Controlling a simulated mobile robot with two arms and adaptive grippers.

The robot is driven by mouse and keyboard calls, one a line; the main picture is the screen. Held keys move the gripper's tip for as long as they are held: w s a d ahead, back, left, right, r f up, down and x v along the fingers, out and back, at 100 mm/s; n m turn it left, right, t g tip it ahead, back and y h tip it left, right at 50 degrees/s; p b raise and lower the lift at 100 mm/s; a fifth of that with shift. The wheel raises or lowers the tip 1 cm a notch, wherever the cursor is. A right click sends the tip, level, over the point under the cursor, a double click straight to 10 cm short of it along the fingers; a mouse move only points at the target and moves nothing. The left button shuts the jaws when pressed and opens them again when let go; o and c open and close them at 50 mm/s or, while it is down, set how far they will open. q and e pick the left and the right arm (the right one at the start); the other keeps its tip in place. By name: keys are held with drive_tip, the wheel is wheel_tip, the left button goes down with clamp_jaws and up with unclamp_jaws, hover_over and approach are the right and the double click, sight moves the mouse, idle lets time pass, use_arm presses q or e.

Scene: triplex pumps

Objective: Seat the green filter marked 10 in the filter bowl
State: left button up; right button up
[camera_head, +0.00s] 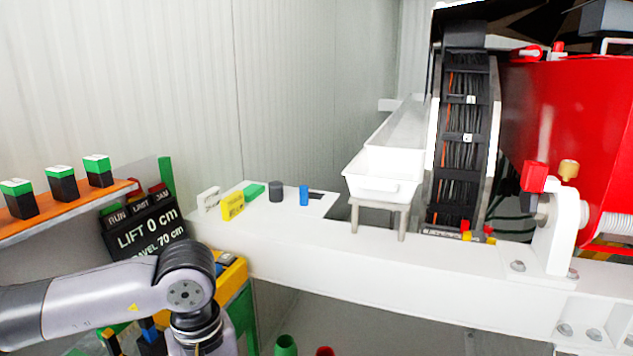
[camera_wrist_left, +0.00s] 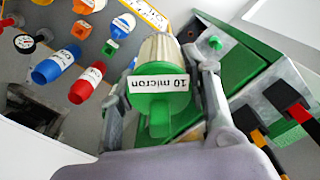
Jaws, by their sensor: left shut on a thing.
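The green filter (camera_wrist_left: 154,103), labelled "10 micron" on a white tag that reads upside down, fills the middle of the left wrist view. It has a green cap with a tab and a pale ribbed body behind it. My left gripper (camera_wrist_left: 165,60) is shut on it, one finger on each side. In the head view my left arm comes in at lower left and its gripper is below the frame. I cannot make out the filter bowl for certain in either view. My right gripper is not in view.
In the left wrist view, a blue labelled cylinder (camera_wrist_left: 55,66), a red one (camera_wrist_left: 85,85) and a gauge (camera_wrist_left: 26,43) lie left on a grey surface. A green-sided box (camera_wrist_left: 255,88) is at right. In the head view, a white beam (camera_head: 400,273) crosses ahead, bearing a white tray (camera_head: 381,190).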

use_arm(q)
drive_tip(key=s+a+f+m, duration=0.4)
drive_tip(key=s+f+m, duration=0.1)
drive_tip(key=s+m, duration=0.1)
drive_tip(key=shift+f, duration=0.15)
drive_tip(key=shift+w, duration=0.1)
idle(0.6)
